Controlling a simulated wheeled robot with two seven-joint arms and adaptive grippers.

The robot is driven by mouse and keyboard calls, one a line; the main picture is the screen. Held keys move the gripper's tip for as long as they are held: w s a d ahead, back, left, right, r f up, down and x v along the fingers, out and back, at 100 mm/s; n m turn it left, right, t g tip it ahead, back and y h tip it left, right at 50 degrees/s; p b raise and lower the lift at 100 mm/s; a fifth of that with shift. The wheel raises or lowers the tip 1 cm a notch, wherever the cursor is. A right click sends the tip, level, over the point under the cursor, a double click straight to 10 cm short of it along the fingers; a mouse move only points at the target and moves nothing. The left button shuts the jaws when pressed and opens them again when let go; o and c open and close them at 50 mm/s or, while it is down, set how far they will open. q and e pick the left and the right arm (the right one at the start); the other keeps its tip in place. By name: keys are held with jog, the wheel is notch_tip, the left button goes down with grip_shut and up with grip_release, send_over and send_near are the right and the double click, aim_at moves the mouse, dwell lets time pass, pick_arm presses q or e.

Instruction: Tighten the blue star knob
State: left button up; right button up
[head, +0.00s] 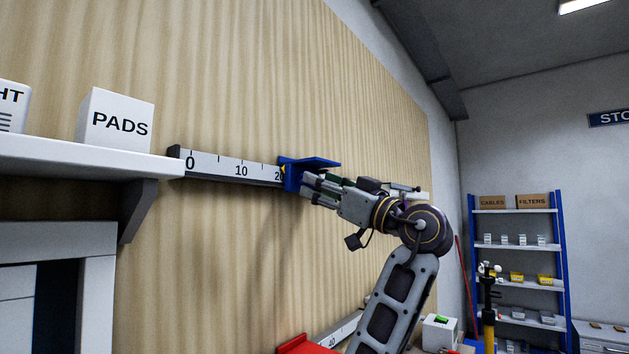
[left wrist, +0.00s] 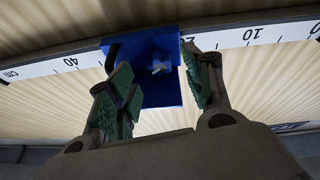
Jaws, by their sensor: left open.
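A blue carriage (head: 293,174) with a flat blue shelf sits on the wall-mounted ruler rail (head: 228,167), near the 20 mark. In the left wrist view the carriage (left wrist: 150,92) has a small pale blue-grey knob (left wrist: 160,67) on its face, seemingly the star knob; its exact shape is too small to tell. My left gripper (head: 308,187) is at the carriage in the head view. In the left wrist view my left gripper (left wrist: 160,78) is open, its green-padded fingers on either side of the knob, apart from it. The knob is hidden in the head view. My right gripper is out of view.
A white shelf (head: 75,157) with a PADS box (head: 115,119) juts from the wooden wall at left. A blue-framed storage rack (head: 515,265) stands far right.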

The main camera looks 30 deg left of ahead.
pick_arm(q)
jog(key=shift+x, duration=1.3)
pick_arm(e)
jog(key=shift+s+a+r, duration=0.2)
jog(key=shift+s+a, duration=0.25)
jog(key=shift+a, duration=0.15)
pick_arm(q)
jog(key=shift+c, duration=0.3)
jog(key=c, duration=1)
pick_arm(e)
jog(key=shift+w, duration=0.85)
